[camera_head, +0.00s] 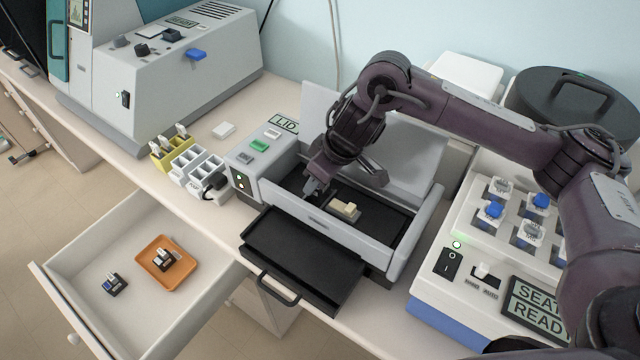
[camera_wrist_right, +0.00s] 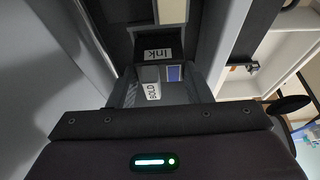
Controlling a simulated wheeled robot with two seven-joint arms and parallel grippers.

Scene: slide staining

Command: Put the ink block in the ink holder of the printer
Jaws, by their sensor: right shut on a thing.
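The grey printer (camera_head: 258,165) has its lid raised, and my right gripper (camera_head: 312,190) reaches down into the left part of its dark interior. In the right wrist view my gripper is shut on a small block (camera_wrist_right: 152,92) labelled "GOLD", with grey and blue patches, which I take for the ink block. A label reading "ink" (camera_wrist_right: 155,52) shows just beyond it, on a dark part that appears to be the ink holder. I cannot tell whether the block touches the holder. In the head view the gripper hides the block and holder. My left gripper is not in view.
A cream block (camera_head: 346,210) sits inside the printer, right of the gripper. A black tray (camera_head: 300,262) sticks out in front. An open drawer (camera_head: 80,243) holds an orange tray (camera_head: 180,275) and small dark pieces. A white machine (camera_head: 440,285) stands close on the right.

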